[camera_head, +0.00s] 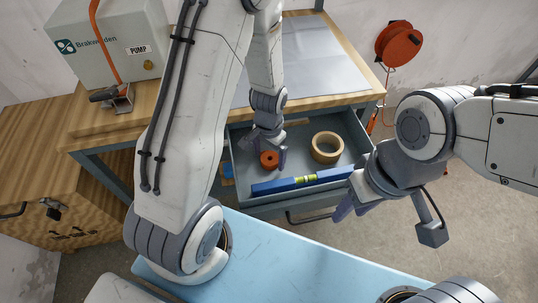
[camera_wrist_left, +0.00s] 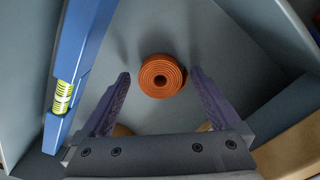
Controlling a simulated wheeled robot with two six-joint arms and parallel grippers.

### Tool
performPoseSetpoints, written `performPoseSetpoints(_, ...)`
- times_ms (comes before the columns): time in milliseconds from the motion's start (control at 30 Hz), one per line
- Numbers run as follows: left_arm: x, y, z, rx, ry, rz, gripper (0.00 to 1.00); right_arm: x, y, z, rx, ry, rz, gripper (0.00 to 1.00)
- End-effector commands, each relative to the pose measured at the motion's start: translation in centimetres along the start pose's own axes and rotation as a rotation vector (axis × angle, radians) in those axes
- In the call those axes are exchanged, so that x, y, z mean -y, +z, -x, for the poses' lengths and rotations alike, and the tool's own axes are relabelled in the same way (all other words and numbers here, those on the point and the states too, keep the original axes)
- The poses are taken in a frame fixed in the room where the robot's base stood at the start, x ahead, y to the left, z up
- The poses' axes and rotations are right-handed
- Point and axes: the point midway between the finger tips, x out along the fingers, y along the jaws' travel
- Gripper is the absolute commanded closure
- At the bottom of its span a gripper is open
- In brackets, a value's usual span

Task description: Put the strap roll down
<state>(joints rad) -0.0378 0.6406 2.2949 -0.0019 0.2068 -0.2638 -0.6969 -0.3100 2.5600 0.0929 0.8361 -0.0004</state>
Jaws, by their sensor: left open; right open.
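The orange strap roll (camera_head: 269,160) is inside the open grey drawer (camera_head: 240,190), near its left part. In the left wrist view the strap roll (camera_wrist_left: 162,76) shows its coiled round face and appears to lie flat on the drawer floor. My left gripper (camera_head: 267,148) reaches down into the drawer. Its jaws are open, with one finger on each side of the roll and visible gaps between. My right gripper (camera_head: 354,208) is open and empty, outside the drawer's front right corner.
A blue spirit level (camera_head: 275,187) lies along the drawer front, and a tan tape ring (camera_head: 327,147) lies right of the roll. The workbench (camera_head: 310,30) is above the drawer. A pump box (camera_head: 110,50) stands on its left. An orange reel (camera_head: 398,44) hangs on the wall.

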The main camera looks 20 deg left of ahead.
Motion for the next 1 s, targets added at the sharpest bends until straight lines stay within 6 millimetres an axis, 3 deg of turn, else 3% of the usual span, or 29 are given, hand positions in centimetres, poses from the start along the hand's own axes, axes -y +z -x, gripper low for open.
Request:
performPoseSetpoints(400, 0.0, -0.1, 8.4, -0.007, -0.002, 0.0, 0.03, 0.1, -0.1, 1.5, 0.0, 0.0, 0.0, 0.57)
performPoseSetpoints(700, -0.3, 0.0, 11.9, -0.003, 0.0, -0.005, 0.03, 0.1, -0.1, 1.9, 0.0, 0.0, 0.0, 0.57)
performPoseSetpoints(767, -1.3, 0.1, 12.8, -0.008, 0.0, -0.021, 0.03, 0.1, -0.1, 1.9, 0.0, 0.0, 0.0, 0.57)
performPoseSetpoints(867, -5.0, 1.1, 15.2, -0.023, 0.007, -0.076, 0.03, 0.1, -0.1, 1.9, 0.0, 0.0, 0.0, 0.57)
performPoseSetpoints(1000, -11.4, 5.0, 19.0, -0.04, 0.031, -0.184, 0.03, 0.1, -0.1, 1.9, 0.0, 0.0, 0.0, 0.57)
